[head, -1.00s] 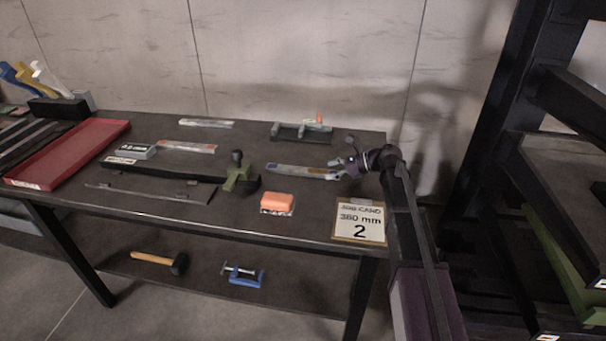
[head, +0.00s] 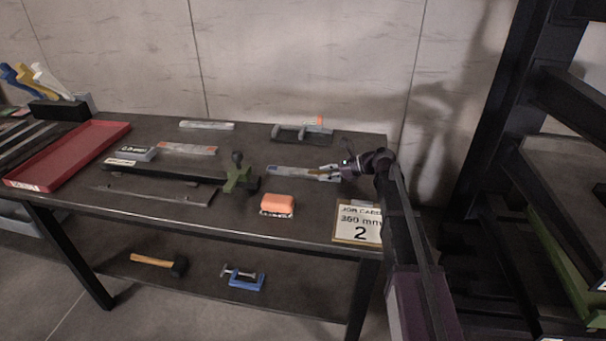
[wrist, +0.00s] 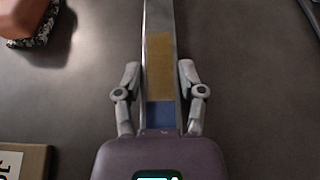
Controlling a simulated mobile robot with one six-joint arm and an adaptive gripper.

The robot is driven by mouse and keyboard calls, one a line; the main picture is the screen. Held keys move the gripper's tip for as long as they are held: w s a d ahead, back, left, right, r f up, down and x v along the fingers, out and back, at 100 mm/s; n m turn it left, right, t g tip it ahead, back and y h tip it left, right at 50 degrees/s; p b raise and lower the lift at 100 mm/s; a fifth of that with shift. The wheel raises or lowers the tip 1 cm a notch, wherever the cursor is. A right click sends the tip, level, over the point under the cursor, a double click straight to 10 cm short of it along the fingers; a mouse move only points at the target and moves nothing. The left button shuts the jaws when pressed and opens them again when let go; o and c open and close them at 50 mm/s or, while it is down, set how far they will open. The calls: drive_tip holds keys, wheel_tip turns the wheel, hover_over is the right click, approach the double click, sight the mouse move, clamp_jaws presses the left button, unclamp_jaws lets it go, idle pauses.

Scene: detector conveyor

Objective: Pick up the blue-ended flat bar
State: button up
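The blue-ended flat bar (head: 290,171) is a thin pale metal strip lying on the dark bench top, left of my gripper (head: 331,171). In the wrist view the bar (wrist: 158,22) runs straight up the picture, with a tan patch and a blue end (wrist: 160,115) close to my palm. My gripper (wrist: 158,72) is open, one finger on each side of the bar. A small gap shows between each fingertip and the bar's edges. I cannot tell the fingertips' exact height over the bench.
An orange-topped block (head: 277,204) and a job card reading 380 mm, 2 (head: 357,222) lie in front. A green-and-black clamp-like tool (head: 238,178) stands left of the bar. Other strips (head: 187,149), (head: 206,125) and a dark holder (head: 290,134) lie behind. A red tray (head: 75,155) is far left.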

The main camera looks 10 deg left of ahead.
clamp_jaws()
drive_tip(key=shift+r, duration=0.25)
wheel_tip(320, 180, up, 10)
drive_tip(key=p, duration=1)
drive_tip(key=shift+f, duration=0.25)
drive_tip(key=shift+r, duration=0.2)
idle(0.4)
wheel_tip(320, 180, up, 9)
drive_tip(key=p, duration=0.9)
drive_tip(key=shift+f, duration=0.15)
idle(0.4)
